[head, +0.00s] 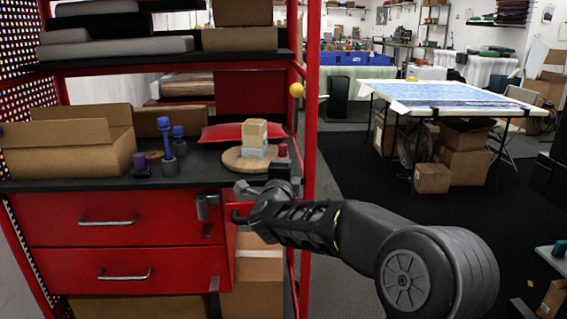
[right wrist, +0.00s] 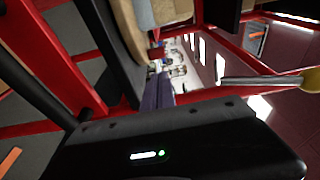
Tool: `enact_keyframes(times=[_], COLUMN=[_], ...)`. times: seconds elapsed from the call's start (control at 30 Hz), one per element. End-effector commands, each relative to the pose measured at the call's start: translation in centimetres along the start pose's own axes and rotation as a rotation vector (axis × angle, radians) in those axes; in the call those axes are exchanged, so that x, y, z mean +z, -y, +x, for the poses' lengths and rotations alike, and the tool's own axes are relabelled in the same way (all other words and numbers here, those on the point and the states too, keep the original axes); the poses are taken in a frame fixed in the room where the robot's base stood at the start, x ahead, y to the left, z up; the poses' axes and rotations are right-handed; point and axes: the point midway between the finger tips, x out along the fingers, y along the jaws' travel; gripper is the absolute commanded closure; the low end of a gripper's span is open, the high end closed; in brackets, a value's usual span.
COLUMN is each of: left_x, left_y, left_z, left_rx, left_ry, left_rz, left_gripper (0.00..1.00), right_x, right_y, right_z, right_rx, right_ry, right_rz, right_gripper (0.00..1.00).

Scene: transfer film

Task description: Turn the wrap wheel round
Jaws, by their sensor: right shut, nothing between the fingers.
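A round wooden disc (head: 236,160), which looks like the wrap wheel, lies on the dark worktop of the red shelf unit. A small tan box with a pale band (head: 254,138) stands on it. In the right wrist view the disc's tan edge (right wrist: 127,38) shows at the top. A yellow ball (head: 297,89) shows by the right red post; in the right wrist view the yellow ball (right wrist: 314,83) is at the end of a grey rod. My right gripper (head: 239,203) is shut and empty, below and in front of the disc, by the cabinet's right edge. My left gripper is out of view.
A red pouch (head: 222,132) lies behind the disc, and blue-topped tools (head: 168,145) stand to its left. An open carton (head: 75,148) is at the far left. Red drawers (head: 115,220) lie below the worktop. The red post (head: 310,110) stands close to my right arm.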

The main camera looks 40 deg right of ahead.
Motion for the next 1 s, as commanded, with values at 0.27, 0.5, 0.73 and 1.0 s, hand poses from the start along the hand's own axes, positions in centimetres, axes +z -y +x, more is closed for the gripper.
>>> enact_keyframes(times=[0.27,0.5,0.73,1.0], left_x=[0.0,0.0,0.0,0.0], left_y=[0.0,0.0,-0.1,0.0], left_z=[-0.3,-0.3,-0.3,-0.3], left_rx=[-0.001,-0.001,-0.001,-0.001], left_ry=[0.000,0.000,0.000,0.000], left_rz=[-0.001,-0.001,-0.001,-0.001], left_gripper=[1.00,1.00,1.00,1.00], right_x=[-0.5,-0.6,-0.6,5.7], right_y=[0.2,0.1,0.1,-4.3], right_z=[-4.8,-5.8,-5.8,-7.2], right_rx=[-0.002,-0.001,-0.001,0.038], right_ry=[0.003,0.002,0.003,0.207], right_rz=[0.002,0.001,-0.001,-0.293], right_gripper=[1.00,1.00,1.00,1.00])
